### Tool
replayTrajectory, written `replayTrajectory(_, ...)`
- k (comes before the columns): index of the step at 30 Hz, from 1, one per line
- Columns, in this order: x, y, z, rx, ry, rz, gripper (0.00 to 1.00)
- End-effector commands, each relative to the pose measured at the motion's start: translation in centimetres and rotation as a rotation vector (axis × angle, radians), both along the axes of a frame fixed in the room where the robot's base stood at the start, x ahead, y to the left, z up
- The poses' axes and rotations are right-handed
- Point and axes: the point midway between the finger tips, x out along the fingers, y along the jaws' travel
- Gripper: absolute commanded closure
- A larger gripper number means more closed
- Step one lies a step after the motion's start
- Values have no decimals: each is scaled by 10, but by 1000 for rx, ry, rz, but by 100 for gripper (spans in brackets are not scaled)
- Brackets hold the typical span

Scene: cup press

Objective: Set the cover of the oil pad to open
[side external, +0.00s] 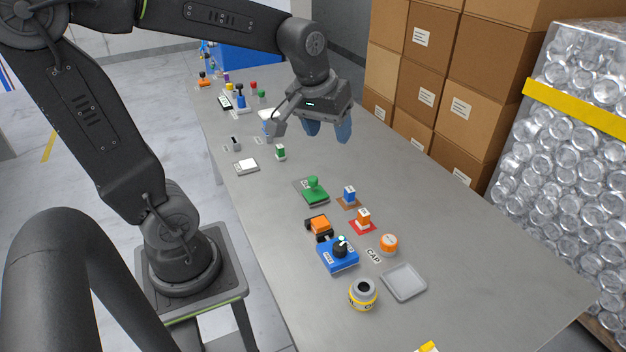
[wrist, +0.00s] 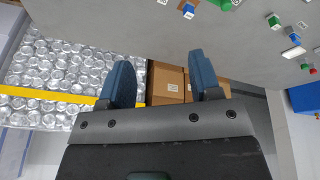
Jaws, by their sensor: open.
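My gripper (side external: 328,130) hangs above the far middle of the grey table, its two blue fingers apart with nothing between them. The fingers also show in the wrist view (wrist: 161,78). No label reading oil pad can be made out. A low green pad with a rounded green knob (side external: 313,188) lies on the table below and nearer the camera than my gripper. An orange block on a black base (side external: 319,225) and a blue box with a black knob (side external: 338,254) are nearer still. I cannot tell which is the oil pad, or the state of its cover.
A yellow-banded jar (side external: 363,294), an orange cap (side external: 388,244) and an empty grey tray (side external: 404,281) stand nearer the camera. Blue (side external: 349,196) and orange (side external: 363,219) blocks sit on small mats. Cartons (side external: 420,80) and a wrapped stack of cups (side external: 560,130) border the table's right side.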

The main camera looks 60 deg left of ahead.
Motion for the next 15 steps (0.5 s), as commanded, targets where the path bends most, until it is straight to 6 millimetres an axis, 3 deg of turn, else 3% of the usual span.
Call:
replayTrajectory(1,16,20,-10,-23,33,92,42)
replayTrajectory(6,56,84,-45,-94,106,389,42)
replayTrajectory(10,75,138,-84,-145,158,615,42)
replayTrajectory(15,82,196,-134,-196,210,854,42)
